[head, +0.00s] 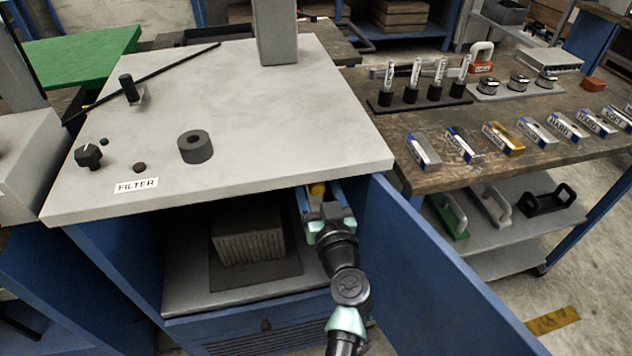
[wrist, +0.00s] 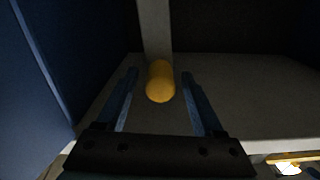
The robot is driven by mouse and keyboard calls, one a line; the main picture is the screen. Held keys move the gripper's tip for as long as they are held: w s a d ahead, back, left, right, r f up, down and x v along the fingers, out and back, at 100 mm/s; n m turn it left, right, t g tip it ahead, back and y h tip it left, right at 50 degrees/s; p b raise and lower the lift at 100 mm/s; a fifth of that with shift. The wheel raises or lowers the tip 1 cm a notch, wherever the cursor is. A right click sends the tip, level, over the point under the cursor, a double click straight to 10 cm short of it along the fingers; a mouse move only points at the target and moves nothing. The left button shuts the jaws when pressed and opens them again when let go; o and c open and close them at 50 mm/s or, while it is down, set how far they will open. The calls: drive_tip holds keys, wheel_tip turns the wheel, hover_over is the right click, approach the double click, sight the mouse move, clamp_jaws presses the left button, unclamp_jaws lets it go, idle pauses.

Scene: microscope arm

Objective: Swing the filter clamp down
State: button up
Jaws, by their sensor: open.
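A yellow rounded handle (wrist: 160,82), likely the filter clamp's, hangs on a grey upright bar (wrist: 155,28) in the wrist view. In the head view it is a small yellow patch (head: 317,190) under the worktop's front edge. My gripper (head: 320,196) reaches into the open cabinet at its right side. Its two blue fingers (wrist: 160,77) are open, one on each side of the yellow handle, with gaps to both. A dark ribbed block (head: 250,236), perhaps the filter, sits on a dark plate left of my gripper. The rest of the clamp is hidden by the worktop.
The grey worktop (head: 290,150) with a FILTER label (head: 136,185) lies just above my gripper. The open blue door (head: 440,270) stands close on the right. A bench (head: 480,165) with several parts is farther right.

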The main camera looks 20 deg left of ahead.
clamp_jaws()
idle(0.4)
idle(1.1)
